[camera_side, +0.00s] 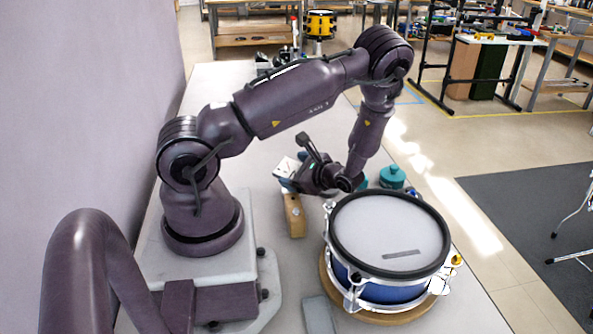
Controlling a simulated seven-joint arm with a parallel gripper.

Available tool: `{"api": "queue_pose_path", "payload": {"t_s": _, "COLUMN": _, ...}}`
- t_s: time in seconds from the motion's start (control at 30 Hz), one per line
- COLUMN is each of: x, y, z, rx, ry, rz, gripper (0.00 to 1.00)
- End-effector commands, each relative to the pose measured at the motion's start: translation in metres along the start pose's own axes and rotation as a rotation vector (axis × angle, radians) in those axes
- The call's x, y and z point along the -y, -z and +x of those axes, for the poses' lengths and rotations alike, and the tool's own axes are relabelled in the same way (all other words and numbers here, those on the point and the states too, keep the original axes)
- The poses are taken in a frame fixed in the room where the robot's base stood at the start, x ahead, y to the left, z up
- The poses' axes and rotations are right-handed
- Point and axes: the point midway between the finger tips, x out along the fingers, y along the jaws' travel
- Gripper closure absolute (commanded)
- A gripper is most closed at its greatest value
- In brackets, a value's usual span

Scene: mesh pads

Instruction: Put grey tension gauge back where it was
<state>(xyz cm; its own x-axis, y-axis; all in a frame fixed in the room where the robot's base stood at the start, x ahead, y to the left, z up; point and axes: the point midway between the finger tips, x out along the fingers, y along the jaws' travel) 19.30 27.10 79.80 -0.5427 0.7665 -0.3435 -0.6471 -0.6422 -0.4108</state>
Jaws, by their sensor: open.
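My gripper (291,182) is low over the table, left of the drum's back edge, with its fingers pointing left. It is open, though its fingertips are small and partly hidden. A small pale box-like thing with dark marks on its face (286,167) is at the fingertips; it may be the grey tension gauge, but I cannot tell for sure. I cannot tell whether the fingers touch it. The drum (370,222) has a pale mesh head, dark rim and blue shell. A flat grey strip (402,254) shows on its head.
The drum rests on a round wooden base (325,275). A wooden block (294,215) stands left of it, below my gripper in the picture. Teal pots (392,176) stand behind the drum. A flat grey piece (320,314) lies at the front.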

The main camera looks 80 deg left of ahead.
Motion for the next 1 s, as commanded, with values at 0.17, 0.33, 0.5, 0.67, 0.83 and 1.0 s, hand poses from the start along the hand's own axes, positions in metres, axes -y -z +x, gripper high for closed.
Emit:
{"api": "queue_pose_path", "payload": {"t_s": 0.17, "x": -0.002, "y": -0.009, "z": -0.005, "rx": -0.009, "ry": -0.014, "rz": 0.015, "gripper": 0.07}}
{"api": "queue_pose_path", "payload": {"t_s": 0.33, "x": 0.000, "y": -0.007, "z": -0.039, "rx": -0.012, "ry": -0.006, "rz": 0.012, "gripper": 0.07}}
{"api": "queue_pose_path", "payload": {"t_s": 0.5, "x": 0.001, "y": -0.008, "z": -0.066, "rx": -0.009, "ry": -0.005, "rz": 0.010, "gripper": 0.07}}
{"api": "queue_pose_path", "payload": {"t_s": 0.67, "x": 0.001, "y": -0.009, "z": -0.078, "rx": -0.007, "ry": -0.006, "rz": 0.009, "gripper": 0.07}}
{"api": "queue_pose_path", "payload": {"t_s": 0.83, "x": 0.001, "y": -0.009, "z": -0.080, "rx": -0.005, "ry": -0.007, "rz": 0.009, "gripper": 0.07}}
{"api": "queue_pose_path", "payload": {"t_s": 1.0, "x": 0.002, "y": -0.009, "z": -0.080, "rx": -0.005, "ry": -0.006, "rz": 0.008, "gripper": 0.07}}
